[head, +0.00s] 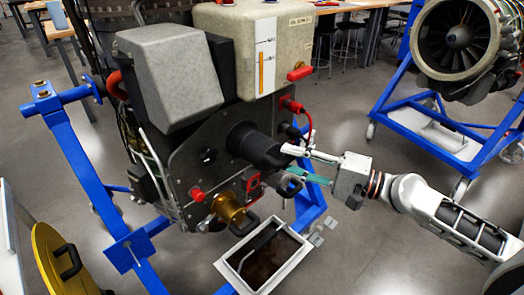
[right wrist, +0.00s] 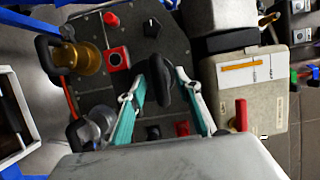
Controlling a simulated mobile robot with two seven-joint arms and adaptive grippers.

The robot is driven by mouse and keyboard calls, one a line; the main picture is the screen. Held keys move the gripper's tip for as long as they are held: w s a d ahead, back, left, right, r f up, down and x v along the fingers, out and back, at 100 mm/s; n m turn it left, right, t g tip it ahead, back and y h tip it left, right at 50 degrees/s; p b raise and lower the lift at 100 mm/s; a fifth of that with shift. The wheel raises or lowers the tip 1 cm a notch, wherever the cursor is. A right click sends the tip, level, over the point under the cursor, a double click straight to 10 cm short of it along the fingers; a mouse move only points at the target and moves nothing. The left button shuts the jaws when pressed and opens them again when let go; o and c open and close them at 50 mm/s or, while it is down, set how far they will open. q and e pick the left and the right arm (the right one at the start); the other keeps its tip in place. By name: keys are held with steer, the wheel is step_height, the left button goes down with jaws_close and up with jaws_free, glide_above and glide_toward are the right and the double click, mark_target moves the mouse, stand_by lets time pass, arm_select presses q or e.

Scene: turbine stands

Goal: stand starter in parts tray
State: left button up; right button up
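A black cylindrical unit (head: 254,145) with a black loop handle projects from the dark plate of the blue stand's machine; it may be the starter. A brass unit (head: 229,211) and a grey unit (right wrist: 97,124), each with a black handle, sit on the same plate. My right gripper (head: 287,160) is open in front of the black unit. In the right wrist view, its teal-padded fingers stand either side of the loop handle (right wrist: 163,86); contact is unclear. The white-rimmed parts tray (head: 228,274) lies below, with a brown floor and a bar across it. My left gripper is out of view.
A grey box (head: 170,75) and a beige tank (head: 238,35) sit above the plate. Blue stand beams (head: 85,170) rise at left. A yellow disc (head: 50,265) stands lower left. Another engine (head: 455,40) on a blue stand is at right. Floor between the stands is clear.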

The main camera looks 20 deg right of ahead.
steer(key=shift+w+a, duration=0.1)
steer(key=shift+a, duration=0.05)
stand_by(0.3)
stand_by(0.6)
jaws_close()
steer(key=shift+r, duration=0.2)
